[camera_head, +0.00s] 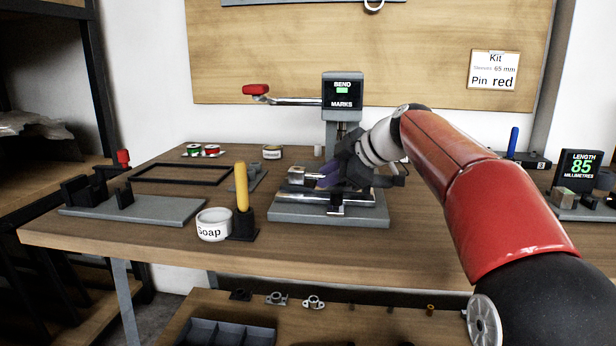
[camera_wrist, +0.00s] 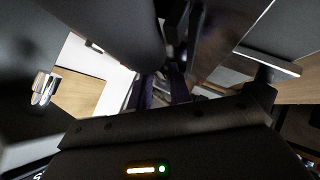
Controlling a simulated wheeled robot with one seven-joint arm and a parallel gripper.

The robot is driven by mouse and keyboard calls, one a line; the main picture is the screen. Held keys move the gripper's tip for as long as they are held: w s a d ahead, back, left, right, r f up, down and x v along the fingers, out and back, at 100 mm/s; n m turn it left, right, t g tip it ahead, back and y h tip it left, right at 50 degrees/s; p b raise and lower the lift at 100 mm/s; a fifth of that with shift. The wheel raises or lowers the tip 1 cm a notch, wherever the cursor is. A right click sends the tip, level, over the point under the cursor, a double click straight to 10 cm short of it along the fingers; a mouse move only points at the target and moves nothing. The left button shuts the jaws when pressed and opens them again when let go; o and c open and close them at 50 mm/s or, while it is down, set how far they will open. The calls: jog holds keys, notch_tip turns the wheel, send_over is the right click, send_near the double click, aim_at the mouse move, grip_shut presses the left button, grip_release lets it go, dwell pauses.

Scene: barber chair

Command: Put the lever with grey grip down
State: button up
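My gripper (camera_head: 326,179) is low over the grey-based bench fixture (camera_head: 350,214), under the post with the BEND MARKS display (camera_head: 342,91). A short metallic piece with a light grey end (camera_head: 302,174) lies just left of the fingertips; I cannot tell whether it is the lever with the grey grip. The lever's grip is not clearly seen and may be hidden by my gripper. In the wrist view the dark purple fingers (camera_wrist: 178,86) are partly covered by dark shapes, so their gap and any contact are unclear.
A lever with a red grip (camera_head: 256,90) sticks out left from the display post. A yellow handle (camera_head: 241,187) stands upright beside the soap tub (camera_head: 214,232). A black frame (camera_head: 182,181) lies at the back left. The front strip of the table is clear.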

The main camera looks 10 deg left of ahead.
grip_shut()
jog(key=shift+r, duration=0.1)
